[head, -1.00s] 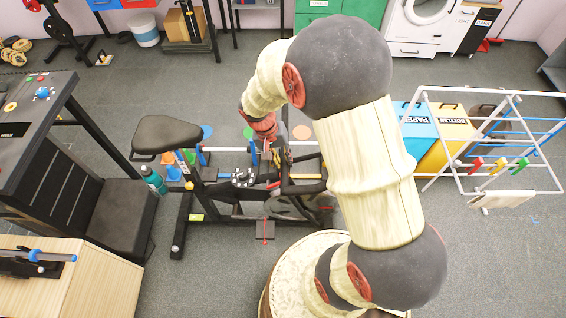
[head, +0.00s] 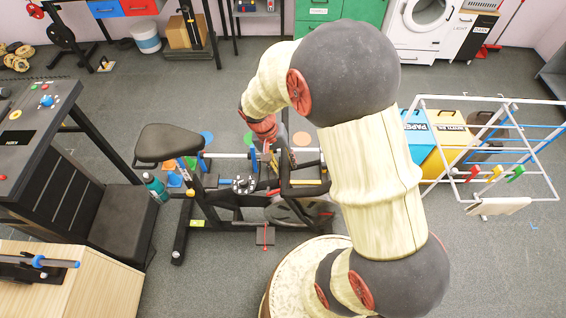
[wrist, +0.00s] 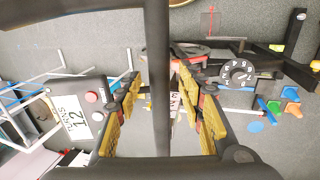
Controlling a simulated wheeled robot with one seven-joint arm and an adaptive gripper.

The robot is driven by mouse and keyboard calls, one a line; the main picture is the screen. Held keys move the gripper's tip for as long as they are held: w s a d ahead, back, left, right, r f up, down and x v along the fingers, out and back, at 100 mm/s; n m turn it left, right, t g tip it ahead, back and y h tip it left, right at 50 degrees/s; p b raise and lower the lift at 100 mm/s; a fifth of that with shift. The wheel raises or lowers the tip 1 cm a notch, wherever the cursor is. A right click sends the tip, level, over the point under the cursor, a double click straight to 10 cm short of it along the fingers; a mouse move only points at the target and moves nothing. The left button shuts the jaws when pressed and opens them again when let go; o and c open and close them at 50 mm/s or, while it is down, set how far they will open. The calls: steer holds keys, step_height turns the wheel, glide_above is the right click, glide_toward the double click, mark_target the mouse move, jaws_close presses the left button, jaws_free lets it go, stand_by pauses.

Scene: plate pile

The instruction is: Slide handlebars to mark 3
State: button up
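The exercise bike stands in the middle of the head view, with its black saddle (head: 168,143) at the left. Its dark handlebar post (head: 285,165) is at the right, partly hidden by my arm. My gripper (head: 268,153) points down at the handlebar area. In the wrist view my gripper (wrist: 165,110) has its yellow-padded fingers apart. A dark bar (wrist: 157,70) of the bike runs between them, with gaps visible on both sides.
A numbered dial (wrist: 238,72) sits on the bike frame. A turquoise bottle (head: 155,186) is near the saddle. A treadmill-like machine (head: 90,205) stands left, and a white drying rack (head: 490,150) and bins (head: 450,140) stand right.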

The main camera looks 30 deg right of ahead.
steer(key=shift+r, duration=0.1)
steer(key=v, duration=1.1)
steer(key=shift+a+r, duration=0.15)
steer(key=shift+r, duration=0.2)
steer(key=shift+w, duration=0.1)
steer(key=s+a+r+n+t+y+b, duration=0.1)
steer(key=s+a+r+n+t+b, duration=0.1)
steer(key=s, duration=0.5)
steer(key=s+a+r+n+t+y+b, duration=0.1)
steer(key=s+a+r+n+t+b, duration=0.2)
steer(key=s+a+r+n+t, duration=0.1)
steer(key=s+a+r+t, duration=0.1)
steer(key=s+a+r, duration=0.1)
steer(key=s+r, duration=0.1)
steer(key=shift+s+a+r+n, duration=0.3)
steer(key=shift+r+n, duration=0.1)
steer(key=shift+r, duration=0.25)
steer(key=shift+d, duration=0.1)
stand_by(1.3)
